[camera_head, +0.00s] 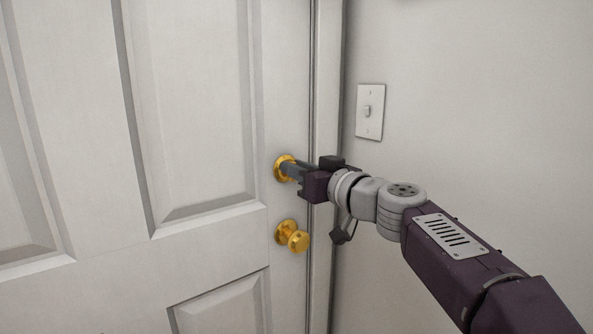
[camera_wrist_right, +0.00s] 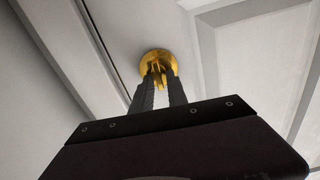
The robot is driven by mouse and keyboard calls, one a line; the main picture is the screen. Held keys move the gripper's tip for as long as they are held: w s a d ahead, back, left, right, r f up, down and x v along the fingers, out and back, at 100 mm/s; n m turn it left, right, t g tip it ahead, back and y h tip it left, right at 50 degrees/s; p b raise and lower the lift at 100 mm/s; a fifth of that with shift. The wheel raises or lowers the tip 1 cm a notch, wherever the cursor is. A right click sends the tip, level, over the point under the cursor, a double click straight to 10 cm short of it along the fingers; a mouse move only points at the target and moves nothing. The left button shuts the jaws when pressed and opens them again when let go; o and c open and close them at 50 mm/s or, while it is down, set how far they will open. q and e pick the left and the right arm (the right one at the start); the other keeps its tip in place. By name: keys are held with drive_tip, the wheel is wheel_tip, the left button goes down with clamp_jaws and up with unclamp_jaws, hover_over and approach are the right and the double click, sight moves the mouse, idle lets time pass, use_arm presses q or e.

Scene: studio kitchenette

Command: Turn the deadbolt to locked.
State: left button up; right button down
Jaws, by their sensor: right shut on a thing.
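The brass deadbolt (camera_head: 280,165) is on the white door (camera_head: 200,100), near the door's right edge and above the knob. My right gripper (camera_head: 289,170) reaches it from the right, with its fingers against the deadbolt and covering most of its middle. In the right wrist view the round brass plate of the deadbolt (camera_wrist_right: 154,60) shows beyond the fingers. Its thumb-turn (camera_wrist_right: 160,78) is between the two fingertips (camera_wrist_right: 160,84), and the gripper is shut on it. The exact angle of the thumb-turn is hard to tell. My left gripper is not in view.
A round brass doorknob (camera_head: 298,240) sticks out just below the deadbolt and under the gripper. The door frame (camera_head: 326,80) runs vertically to the right of it. A light switch (camera_head: 369,111) is on the wall above my right arm.

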drive_tip(key=shift+w+d+f+m+b, duration=0.15)
drive_tip(key=shift+m+b, duration=0.3)
drive_tip(key=shift+m, duration=2.4)
drive_tip(key=shift+w+d+f+m+b, duration=0.15)
drive_tip(key=shift+m+b, duration=0.3)
drive_tip(key=shift+m, duration=2.45)
drive_tip(key=shift+d+f+m+b, duration=0.15)
drive_tip(key=shift+m+b, duration=0.3)
drive_tip(key=shift+m, duration=2.4)
drive_tip(key=shift+f, duration=0.1)
drive_tip(key=c, duration=1.5)
unclamp_jaws()
drive_tip(key=shift+c, duration=0.2)
drive_tip(key=b+v, duration=0.1)
drive_tip(key=v, duration=0.8)
